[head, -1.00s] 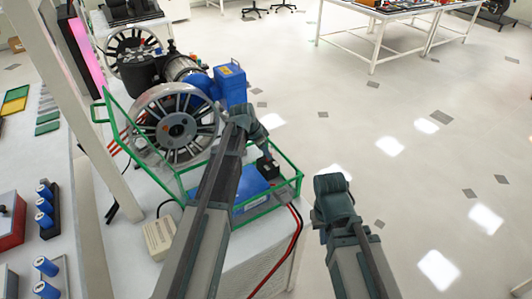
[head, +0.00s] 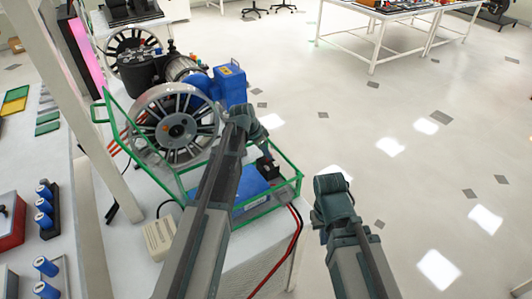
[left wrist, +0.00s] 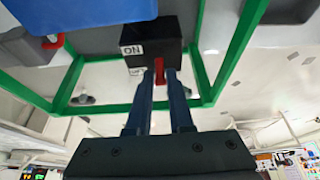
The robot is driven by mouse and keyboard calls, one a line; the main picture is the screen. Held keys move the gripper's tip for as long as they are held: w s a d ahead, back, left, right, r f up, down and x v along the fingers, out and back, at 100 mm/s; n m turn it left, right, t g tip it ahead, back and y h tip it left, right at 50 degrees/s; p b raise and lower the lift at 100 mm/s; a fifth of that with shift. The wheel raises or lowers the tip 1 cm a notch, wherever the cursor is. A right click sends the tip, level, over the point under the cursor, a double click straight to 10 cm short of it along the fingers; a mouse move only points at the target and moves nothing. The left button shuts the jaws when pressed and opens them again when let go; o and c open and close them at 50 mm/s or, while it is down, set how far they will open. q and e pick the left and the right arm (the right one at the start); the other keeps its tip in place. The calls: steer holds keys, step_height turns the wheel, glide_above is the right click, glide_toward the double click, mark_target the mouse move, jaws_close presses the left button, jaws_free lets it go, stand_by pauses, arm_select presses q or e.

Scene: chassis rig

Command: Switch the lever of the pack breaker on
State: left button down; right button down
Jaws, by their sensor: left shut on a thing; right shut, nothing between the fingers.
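The pack breaker is a small black box with an "ON" label (left wrist: 150,38), fixed at the green frame in the left wrist view. A second label below "ON" is partly hidden. Its red lever (left wrist: 159,70) sticks out between the blue fingers of my left gripper (left wrist: 160,92), which is shut on it. In the head view the breaker (head: 270,168) is a small dark block at the right end of the frame, with my left gripper at it. Whether the lever stands at on is not clear. My right gripper (head: 334,195) hangs apart over the floor, its fingers hidden.
The green frame (head: 292,177) surrounds a blue pack (head: 252,188), with a spoked wheel (head: 176,128) and a blue box (head: 230,84) behind. Red and black cables (head: 297,232) hang over the white table's edge. Open floor lies to the right.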

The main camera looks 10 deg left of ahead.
stand_by(0.4)
arm_select(q)
steer(key=c, duration=0.8)
jaws_free()
steer(key=p+v, duration=1.2)
steer(key=v, duration=0.1)
steer(key=shift+r+p, duration=0.35)
steer(key=shift+s+a, duration=0.1)
steer(key=shift+s, duration=0.05)
